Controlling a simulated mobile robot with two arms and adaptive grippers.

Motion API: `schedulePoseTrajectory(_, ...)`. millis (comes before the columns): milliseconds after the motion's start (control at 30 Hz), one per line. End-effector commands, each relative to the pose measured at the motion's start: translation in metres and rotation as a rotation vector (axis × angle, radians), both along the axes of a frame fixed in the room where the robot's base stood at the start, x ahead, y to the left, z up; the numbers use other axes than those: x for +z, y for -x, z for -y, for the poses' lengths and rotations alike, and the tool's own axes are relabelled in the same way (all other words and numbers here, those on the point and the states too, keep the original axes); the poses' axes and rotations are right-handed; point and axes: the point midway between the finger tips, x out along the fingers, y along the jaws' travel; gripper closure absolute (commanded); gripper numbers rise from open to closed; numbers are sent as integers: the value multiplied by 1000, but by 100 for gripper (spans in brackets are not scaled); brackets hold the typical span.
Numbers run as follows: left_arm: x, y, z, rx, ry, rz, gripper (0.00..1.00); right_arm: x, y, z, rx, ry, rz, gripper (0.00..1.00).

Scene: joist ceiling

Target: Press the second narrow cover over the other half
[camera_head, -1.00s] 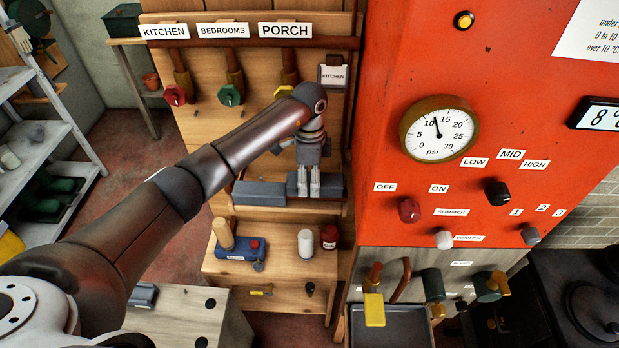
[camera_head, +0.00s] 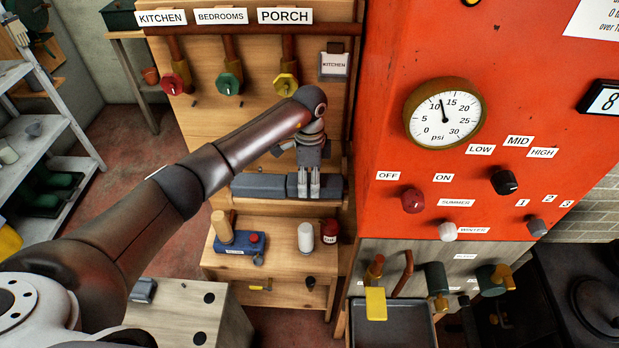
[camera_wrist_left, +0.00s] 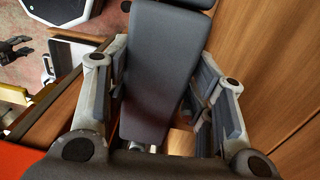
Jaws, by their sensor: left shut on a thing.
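Two narrow blue-grey covers sit end to end on the wooden panel below the valves: the left cover (camera_head: 258,187) and the second cover (camera_head: 332,187) to its right. They look about level in the head view, with a thin seam between them. My left gripper (camera_head: 308,187) points down at the second cover and is shut on it near the seam. In the left wrist view the fingers of the left gripper (camera_wrist_left: 158,62) lie on both sides of the dark grey second cover (camera_wrist_left: 153,85). What lies under the covers is hidden.
Below, a wooden stand (camera_head: 280,262) carries a blue box (camera_head: 240,243), a white cylinder (camera_head: 305,237) and a red jar (camera_head: 329,231). The red boiler front (camera_head: 420,50) rises close on the right. Coloured valve knobs (camera_head: 229,84) hang above the arm.

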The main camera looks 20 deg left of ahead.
Motion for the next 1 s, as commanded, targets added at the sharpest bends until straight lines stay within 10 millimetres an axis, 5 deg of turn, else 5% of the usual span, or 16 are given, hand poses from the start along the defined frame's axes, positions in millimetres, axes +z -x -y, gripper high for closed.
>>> schedulePoseTrajectory(900, -7, 0, 0, 0, 0, 1, 98, -3, 1, -1, -1, -2, -2, 60)
schedulePoseTrajectory(933, -6, 0, 0, 0, 0, 1, 46, -3, 1, -2, -1, -2, -2, 60)
schedulePoseTrajectory(1000, -6, 0, 0, 0, 0, 1, 37, -3, 1, -2, -1, -2, -2, 60)
